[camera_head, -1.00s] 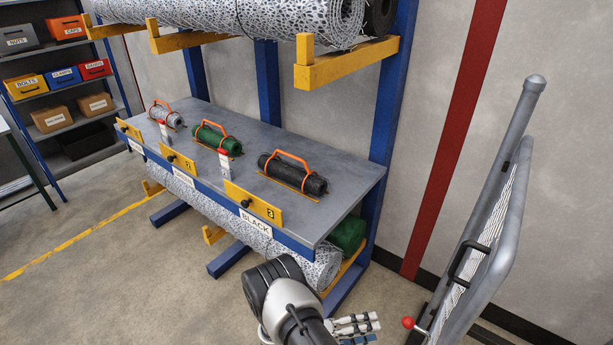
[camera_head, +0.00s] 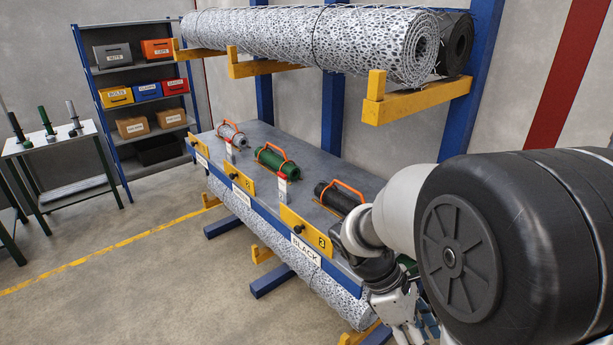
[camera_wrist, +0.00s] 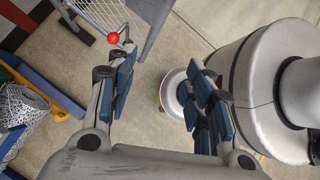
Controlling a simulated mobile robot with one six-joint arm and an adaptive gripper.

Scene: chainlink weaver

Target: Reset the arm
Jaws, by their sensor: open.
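My gripper (camera_wrist: 160,100) is open and empty in the wrist view, its blue-padded fingers spread apart over the bare floor. In the head view my gripper (camera_head: 412,322) is at the bottom, right of the rack's front edge and partly cut off by the frame. My own arm fills the right side of that view and hides the right end of the rack. Nothing is between the fingers.
A blue rack with a grey shelf (camera_head: 300,195) carries grey, green and black rolls (camera_head: 340,197) with orange handles. Large mesh rolls (camera_head: 310,40) lie above. A red ball knob (camera_wrist: 114,38) on a mesh gate is near the fingers.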

